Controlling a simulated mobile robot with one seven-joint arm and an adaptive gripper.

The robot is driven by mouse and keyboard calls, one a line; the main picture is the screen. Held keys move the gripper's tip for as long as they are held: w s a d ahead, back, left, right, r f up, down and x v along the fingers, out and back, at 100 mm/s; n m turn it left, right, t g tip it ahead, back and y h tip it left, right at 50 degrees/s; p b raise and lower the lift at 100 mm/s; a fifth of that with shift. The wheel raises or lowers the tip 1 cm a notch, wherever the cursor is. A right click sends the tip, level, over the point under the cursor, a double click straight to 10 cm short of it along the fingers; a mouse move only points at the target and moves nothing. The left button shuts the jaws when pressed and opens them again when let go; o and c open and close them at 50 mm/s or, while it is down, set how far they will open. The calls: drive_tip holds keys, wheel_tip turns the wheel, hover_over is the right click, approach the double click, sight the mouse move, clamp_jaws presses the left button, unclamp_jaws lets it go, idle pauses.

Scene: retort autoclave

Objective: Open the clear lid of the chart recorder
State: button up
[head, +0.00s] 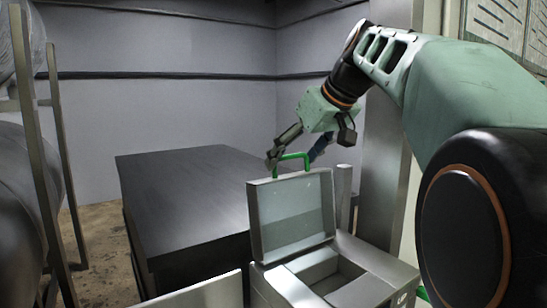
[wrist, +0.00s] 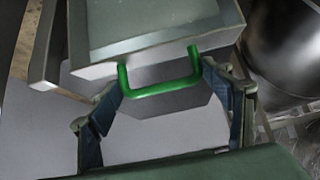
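The clear lid (head: 292,213) of the chart recorder stands raised, close to upright, above the recorder's box (head: 345,280). The lid has a metal frame and a pale see-through pane; its framed edge also shows in the wrist view (wrist: 150,50). A green handle (head: 291,157) sits on the lid's upper edge. My gripper (head: 294,160) is at this handle. In the wrist view, my gripper's two fingers (wrist: 163,84) are spread wide, one near each end of the green handle (wrist: 160,90). I cannot tell whether the fingertips touch it.
The recorder's box is open on top, with a recess inside. A dark flat-topped block (head: 185,190) stands behind it to the left. A metal post (head: 385,190) rises at the right. Large round metal vessels (head: 20,200) stand at the far left.

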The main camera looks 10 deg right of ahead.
drive_tip(key=shift+o, duration=0.5)
drive_tip(key=shift+d+r, duration=0.1)
drive_tip(key=v, duration=1.2)
